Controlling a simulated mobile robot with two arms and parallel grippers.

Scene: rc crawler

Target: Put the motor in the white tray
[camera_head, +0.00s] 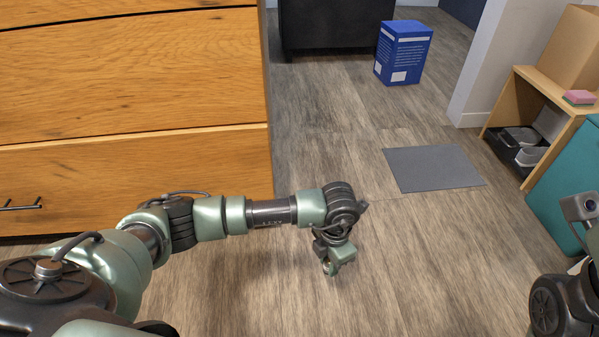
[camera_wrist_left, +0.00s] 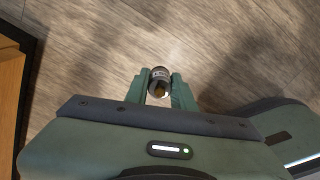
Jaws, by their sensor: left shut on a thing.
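My left gripper (camera_head: 334,266) hangs above the bare floor near the middle of the head view, pointing down. In the left wrist view its two green fingers (camera_wrist_left: 159,90) are closed on the motor (camera_wrist_left: 159,79), a small dark cylinder with a pale label band and a brownish end. The motor cannot be made out in the head view. I see no clear white tray. My right arm shows at the right edge of the head view, but its fingers are out of the picture.
A wooden drawer cabinet (camera_head: 130,80) fills the left. A blue box (camera_head: 403,52) and a grey mat (camera_head: 433,168) lie on the floor ahead. A wooden shelf (camera_head: 545,83) with a dark bin (camera_head: 507,151) and a pink sponge (camera_head: 579,97) stands right. Floor between is clear.

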